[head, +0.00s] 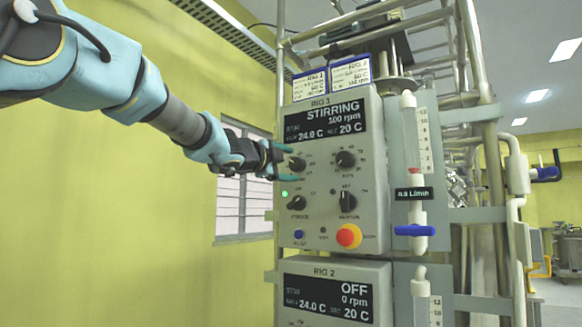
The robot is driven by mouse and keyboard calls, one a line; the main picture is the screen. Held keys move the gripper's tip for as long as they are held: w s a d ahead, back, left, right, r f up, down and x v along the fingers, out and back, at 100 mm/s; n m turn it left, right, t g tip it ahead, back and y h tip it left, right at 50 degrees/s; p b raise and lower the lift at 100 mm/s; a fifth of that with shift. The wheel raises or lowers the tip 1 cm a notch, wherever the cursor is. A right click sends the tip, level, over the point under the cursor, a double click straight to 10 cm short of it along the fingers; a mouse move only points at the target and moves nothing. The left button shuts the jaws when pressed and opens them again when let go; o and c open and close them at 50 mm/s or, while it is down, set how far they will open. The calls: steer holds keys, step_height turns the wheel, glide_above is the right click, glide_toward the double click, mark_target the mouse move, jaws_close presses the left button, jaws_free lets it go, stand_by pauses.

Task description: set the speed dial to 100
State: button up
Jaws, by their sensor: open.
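The control box of Rig 1 (368,110) stands in the middle of the view. Its display (327,122) reads STIRRING, 100 rpm, with 24.0 C and SET 20 C beside it. My gripper (298,165) reaches in from the left, with its teal fingers apart, one above and one below the upper left dial (297,163). Whether the fingers touch this dial cannot be told. The dial's printed labels are too small to read, so its name and pointer setting are unclear. A second dial (345,159) sits to its right, clear of the fingers.
Below are two more black knobs (297,203) (347,202), a lit green lamp (285,194), a blue button (298,235) and a red-and-yellow stop button (349,236). A flowmeter with a blue valve (414,230) stands right. Rig 2's display (328,297) reads OFF, 0 rpm.

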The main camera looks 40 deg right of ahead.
steer(key=b+v, duration=0.1)
steer(key=v, duration=0.8)
steer(key=shift+a, duration=0.25)
steer(key=w+a+f+n+t+y, duration=0.5)
steer(key=w+a+f+n, duration=0.45)
steer(key=w+f, duration=0.3)
steer(key=w+a+f+n+y, duration=0.3)
steer(key=a+f+n+y, duration=0.1)
steer(key=a+f, duration=0.4)
steer(key=w+a+f+n+y, duration=0.3)
steer(key=a+f+n+y, duration=0.1)
steer(key=a+f, duration=0.45)
steer(key=s+a+f+n+g+y, duration=0.1)
steer(key=s+a+f+n+y, duration=0.15)
steer(key=a+f, duration=0.4)
steer(key=s+a+f+n+g+y, duration=0.1)
steer(key=s+a+f+n+g, duration=0.15)
steer(key=a+f, duration=0.35)
steer(key=s+a+f+n+g, duration=0.2)
steer(key=s+a+f+n, duration=0.1)
steer(key=s+a+f, duration=0.1)
steer(key=s+a+f+n+g+y, duration=0.1)
steer(key=s+a+f+n, duration=0.3)
steer(key=s, duration=0.5)
steer(key=shift+s+a+f+g, duration=0.3)
steer(key=shift+a+f+g, duration=0.1)
steer(key=shift+a+g, duration=0.55)
